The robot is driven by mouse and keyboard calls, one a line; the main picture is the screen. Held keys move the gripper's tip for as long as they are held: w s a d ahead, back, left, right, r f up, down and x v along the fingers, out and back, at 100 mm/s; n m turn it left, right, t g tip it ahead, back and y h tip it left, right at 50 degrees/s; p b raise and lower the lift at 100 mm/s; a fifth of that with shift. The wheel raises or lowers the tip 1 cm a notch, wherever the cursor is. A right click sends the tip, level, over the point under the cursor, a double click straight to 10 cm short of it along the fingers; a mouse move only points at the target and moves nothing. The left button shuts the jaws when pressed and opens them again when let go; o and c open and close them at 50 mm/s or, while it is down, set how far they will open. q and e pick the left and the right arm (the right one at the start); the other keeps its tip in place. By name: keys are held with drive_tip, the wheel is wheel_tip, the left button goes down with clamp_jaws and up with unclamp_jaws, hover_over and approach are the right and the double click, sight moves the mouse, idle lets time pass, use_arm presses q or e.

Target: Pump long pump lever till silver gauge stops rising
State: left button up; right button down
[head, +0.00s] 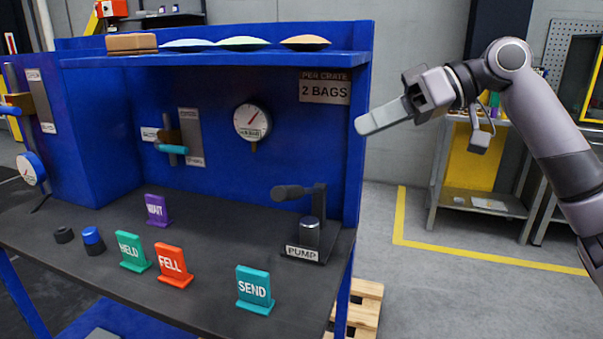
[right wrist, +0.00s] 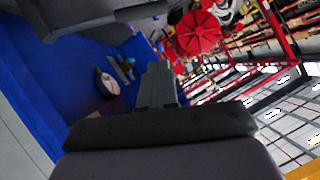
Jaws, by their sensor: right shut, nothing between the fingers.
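The pump (head: 310,232) stands at the right end of the dark bench top, with a PUMP label on its base. Its dark lever (head: 290,192) points left from the top of the post. A round white gauge with a silver rim (head: 252,122) is on the blue back panel; its needle points up and to the right. My right gripper (head: 362,124) is shut and empty, in the air to the right of the blue station, apart from the pump. It also shows in the right wrist view (right wrist: 158,88). My left gripper is not in view.
Upright signs WAIT (head: 157,210), HELD (head: 132,252), FELL (head: 173,265) and SEND (head: 254,289) stand on the bench. A second gauge (head: 31,169) is at the far left. Bags (head: 241,43) lie on the top shelf (head: 220,59). A wooden pallet (head: 365,306) is on the floor.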

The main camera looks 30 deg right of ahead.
drive_tip(key=s+f+x, duration=0.1)
drive_tip(key=f+x, duration=0.1)
drive_tip(key=x, duration=1.1)
drive_tip(key=shift+s+d+f, duration=0.15)
drive_tip(key=shift+s, duration=0.2)
